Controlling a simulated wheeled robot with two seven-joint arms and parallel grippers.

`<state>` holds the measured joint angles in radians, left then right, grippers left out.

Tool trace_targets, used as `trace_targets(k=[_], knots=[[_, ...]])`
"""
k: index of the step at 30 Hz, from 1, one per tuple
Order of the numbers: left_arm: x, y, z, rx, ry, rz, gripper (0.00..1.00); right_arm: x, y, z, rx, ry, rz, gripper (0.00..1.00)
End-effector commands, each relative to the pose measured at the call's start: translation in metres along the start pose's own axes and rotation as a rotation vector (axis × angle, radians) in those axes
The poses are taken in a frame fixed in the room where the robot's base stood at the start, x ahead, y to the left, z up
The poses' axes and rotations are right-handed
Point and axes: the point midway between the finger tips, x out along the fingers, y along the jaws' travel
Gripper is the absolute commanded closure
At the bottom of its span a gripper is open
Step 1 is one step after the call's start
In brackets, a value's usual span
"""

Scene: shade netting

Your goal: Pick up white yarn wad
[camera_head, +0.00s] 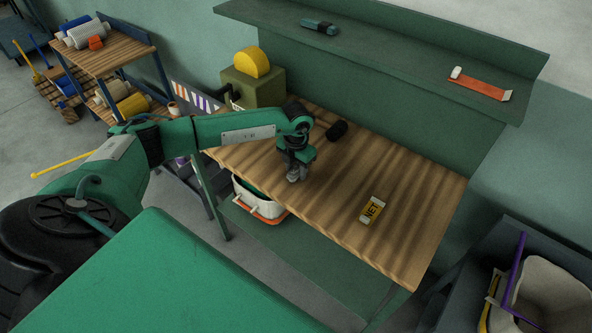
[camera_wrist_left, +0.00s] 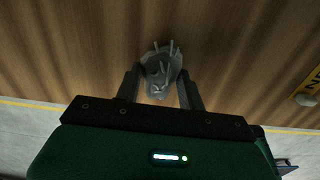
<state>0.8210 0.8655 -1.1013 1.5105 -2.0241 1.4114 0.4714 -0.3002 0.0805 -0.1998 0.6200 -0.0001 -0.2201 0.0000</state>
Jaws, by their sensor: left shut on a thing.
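My left gripper (camera_head: 293,172) reaches down over the wooden bench top, near its front edge. In the left wrist view its two fingers (camera_wrist_left: 160,88) are closed on a pale grey-white yarn wad (camera_wrist_left: 161,66) with strands sticking up. The wad shows in the head view as a small pale lump (camera_head: 293,174) below the fingers. I cannot tell whether it touches the bench. My right gripper is in neither view.
A green block with a yellow disc (camera_head: 252,62) stands at the back left. A white basket (camera_head: 258,204) sits below. The right half is mostly clear.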

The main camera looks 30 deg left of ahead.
Motion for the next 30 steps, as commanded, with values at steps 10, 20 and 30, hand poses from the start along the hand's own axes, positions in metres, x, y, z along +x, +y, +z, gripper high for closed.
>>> trace_targets(k=[10, 20, 30], knots=[[-0.064, 0.001, 0.001, 0.001, -0.007, 0.002, 0.81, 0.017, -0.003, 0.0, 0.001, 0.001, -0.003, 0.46], [-0.154, 0.0, 0.001, 0.0, -0.004, 0.001, 0.81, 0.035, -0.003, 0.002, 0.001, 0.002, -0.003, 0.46], [-0.193, 0.0, 0.0, 0.001, -0.001, 0.001, 0.81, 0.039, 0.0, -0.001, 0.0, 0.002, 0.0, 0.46]])
